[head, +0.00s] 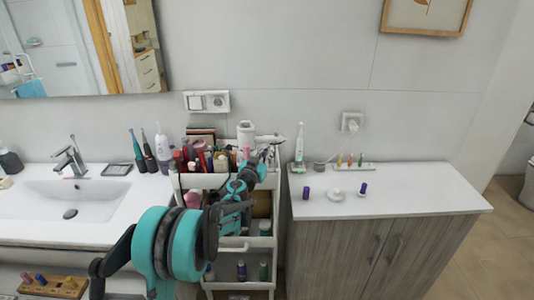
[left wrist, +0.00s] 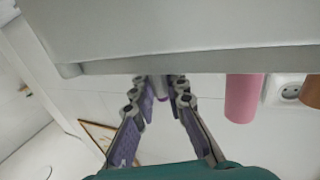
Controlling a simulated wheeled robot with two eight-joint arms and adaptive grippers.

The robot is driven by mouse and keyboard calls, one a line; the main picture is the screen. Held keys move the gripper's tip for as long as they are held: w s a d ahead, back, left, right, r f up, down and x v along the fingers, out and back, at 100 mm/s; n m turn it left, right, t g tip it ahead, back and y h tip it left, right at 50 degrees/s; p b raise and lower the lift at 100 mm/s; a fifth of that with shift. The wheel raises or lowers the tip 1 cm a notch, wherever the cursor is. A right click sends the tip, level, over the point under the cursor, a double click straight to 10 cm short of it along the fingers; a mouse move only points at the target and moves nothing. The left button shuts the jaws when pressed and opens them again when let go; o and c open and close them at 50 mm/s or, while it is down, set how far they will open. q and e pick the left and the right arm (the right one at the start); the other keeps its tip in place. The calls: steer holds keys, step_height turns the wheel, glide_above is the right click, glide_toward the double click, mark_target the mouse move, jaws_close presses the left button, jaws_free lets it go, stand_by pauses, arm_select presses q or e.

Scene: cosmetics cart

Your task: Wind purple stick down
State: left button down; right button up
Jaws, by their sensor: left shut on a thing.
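My left gripper (head: 250,178) reaches to the top of the white cart in the head view. In the left wrist view its fingers (left wrist: 160,96) are closed together at the tips on a small purple-pink thing (left wrist: 162,98), mostly hidden by the fingers. I cannot tell whether this is the purple stick or how far it is wound out. A purple piece (head: 306,192) and another upright purple piece (head: 364,188) stand apart on the white cabinet top. My right gripper is not in view.
The white cart (head: 241,286) holds many crowded bottles and tubes close to my gripper. A pink cylinder (left wrist: 243,98) is right of the fingers in the wrist view. A white toothbrush (head: 299,147) stands at the cabinet's back left. The cabinet top (head: 430,190) is clear at right.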

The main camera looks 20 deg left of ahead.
arm_select(q)
steer(key=shift+m+g+h, duration=0.8)
steer(key=shift+m+h, duration=1)
steer(key=shift+h, duration=1)
stand_by(1.4)
steer(key=c, duration=1.5)
jaws_free()
steer(key=v, duration=1.2)
